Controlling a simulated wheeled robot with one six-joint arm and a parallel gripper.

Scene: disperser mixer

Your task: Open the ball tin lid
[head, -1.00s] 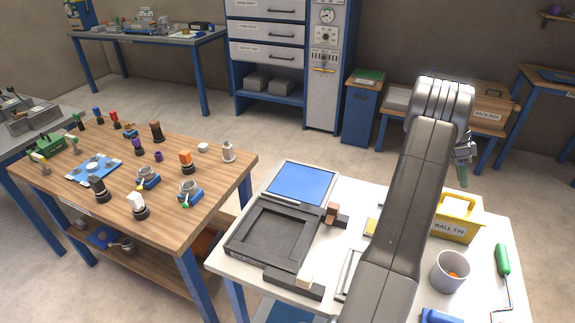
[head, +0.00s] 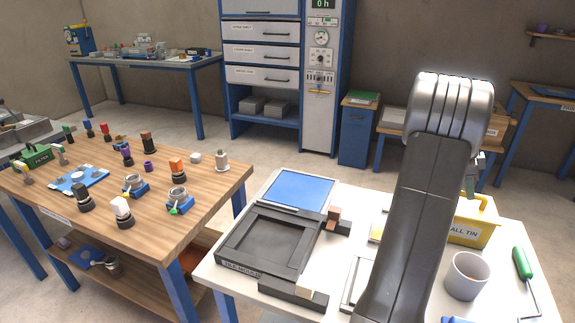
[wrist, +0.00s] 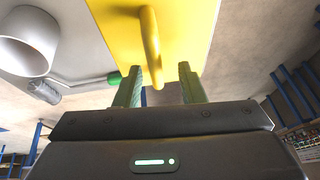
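The yellow ball tin (head: 478,234) stands on the white-topped table at the right, its label partly hidden by my arm. Its lid carries a yellow handle (head: 484,202). In the wrist view the yellow lid (wrist: 190,35) fills the top middle, and the curved handle (wrist: 151,45) reaches toward the gap between my fingers. My gripper (wrist: 159,82) has its two green fingers apart, one on each side of the handle's near end. I cannot tell whether either finger touches it. In the head view my gripper (head: 472,185) is just above the tin, partly behind my arm.
A grey cup (head: 466,277) and a green-handled tool (head: 523,263) are near the tin. A black mould frame (head: 268,245) and a blue panel (head: 299,190) lie to the left. A wooden table (head: 130,200) with several small parts stands further left.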

